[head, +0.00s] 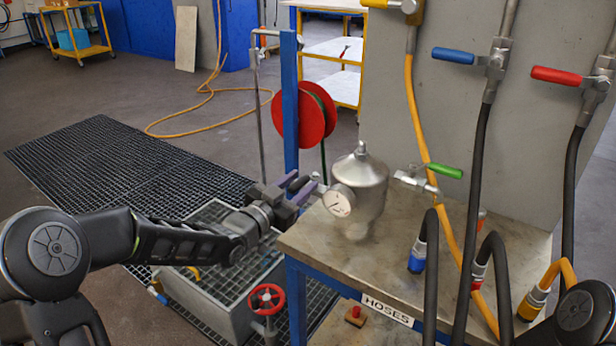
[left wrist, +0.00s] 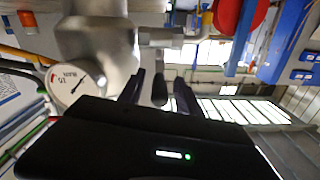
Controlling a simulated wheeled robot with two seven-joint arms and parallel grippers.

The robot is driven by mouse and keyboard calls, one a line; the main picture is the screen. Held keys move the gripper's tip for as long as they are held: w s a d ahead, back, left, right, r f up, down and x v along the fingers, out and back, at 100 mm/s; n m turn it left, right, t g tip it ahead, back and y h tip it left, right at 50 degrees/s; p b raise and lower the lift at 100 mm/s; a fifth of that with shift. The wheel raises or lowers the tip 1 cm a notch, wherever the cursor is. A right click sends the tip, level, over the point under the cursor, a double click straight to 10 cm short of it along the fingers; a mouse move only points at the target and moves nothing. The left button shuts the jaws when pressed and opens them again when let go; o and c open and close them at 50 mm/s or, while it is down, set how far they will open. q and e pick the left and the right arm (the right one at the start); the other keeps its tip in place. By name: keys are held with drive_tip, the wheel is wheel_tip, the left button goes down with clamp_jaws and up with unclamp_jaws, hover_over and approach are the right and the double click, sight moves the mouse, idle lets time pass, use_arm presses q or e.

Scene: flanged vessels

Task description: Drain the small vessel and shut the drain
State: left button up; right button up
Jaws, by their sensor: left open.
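The small steel vessel (head: 362,192) stands upright on the bench, with a domed top and a round white gauge (head: 338,201) at its front left. A valve with a green lever (head: 445,170) shows to its right. My left gripper (head: 300,184) is open close to the vessel's left side, around a short metal stub (head: 318,189); contact cannot be told. In the left wrist view the vessel (left wrist: 105,38) and its gauge (left wrist: 68,82) are left of the dark fingers (left wrist: 160,92). A dark piece shows between the fingers; its nature is unclear. My right gripper is out of view.
The bench (head: 440,260) bears hoses at its right. Blue-lever (head: 453,55) and red-lever (head: 556,76) valves hang above. A red handwheel (head: 267,298) and grated tank (head: 215,300) stand below left. A blue post (head: 290,110) rises behind my gripper.

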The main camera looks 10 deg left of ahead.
sight(308, 177)
use_arm(q)
drive_tip(key=shift+x, duration=1.8)
clamp_jaws()
